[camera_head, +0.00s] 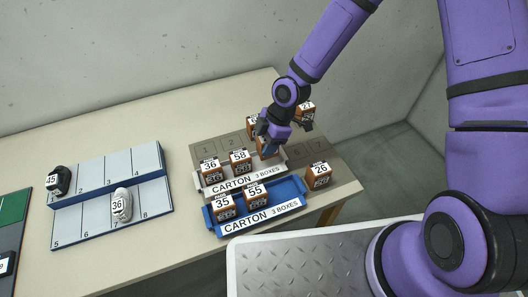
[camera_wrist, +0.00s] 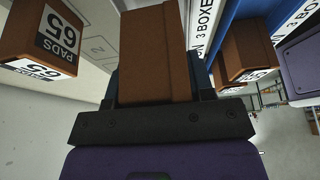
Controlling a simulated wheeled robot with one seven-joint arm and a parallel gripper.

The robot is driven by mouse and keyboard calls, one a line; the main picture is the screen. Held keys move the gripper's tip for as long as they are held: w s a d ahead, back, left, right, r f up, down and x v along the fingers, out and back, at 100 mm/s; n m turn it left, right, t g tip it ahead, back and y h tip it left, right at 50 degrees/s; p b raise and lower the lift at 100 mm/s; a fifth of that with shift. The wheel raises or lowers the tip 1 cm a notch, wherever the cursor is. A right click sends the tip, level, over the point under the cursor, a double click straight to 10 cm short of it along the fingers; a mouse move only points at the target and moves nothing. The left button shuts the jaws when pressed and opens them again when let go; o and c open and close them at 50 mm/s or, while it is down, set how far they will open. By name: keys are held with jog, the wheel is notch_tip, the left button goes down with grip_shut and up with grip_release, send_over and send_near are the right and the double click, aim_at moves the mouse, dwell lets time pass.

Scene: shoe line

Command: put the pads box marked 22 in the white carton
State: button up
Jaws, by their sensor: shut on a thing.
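My gripper (camera_head: 269,143) is shut on a brown box, at the right end of the white carton (camera_head: 246,182). In the wrist view the held brown box (camera_wrist: 155,50) sits between the fingers (camera_wrist: 155,88); its number does not show, so I cannot read whether it is 22. The white carton holds boxes marked 36 (camera_head: 211,171) and 58 (camera_head: 240,161). The held box is beside 58, in or just above the carton's right place; I cannot tell whether it touches the bottom.
A blue carton (camera_head: 236,228) in front holds boxes 35 (camera_head: 224,206) and 55 (camera_head: 256,194). Box 26 (camera_head: 318,175) stands to the right. A box, perhaps 27 (camera_head: 306,111), and box 65 (camera_wrist: 40,40) stand behind. A shoe rack (camera_head: 90,203) is left.

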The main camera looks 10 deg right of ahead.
jog(key=shift+f, duration=2.05)
jog(key=shift+f, duration=0.1)
jog(key=o, duration=0.9)
jog(key=shift+o, duration=0.2)
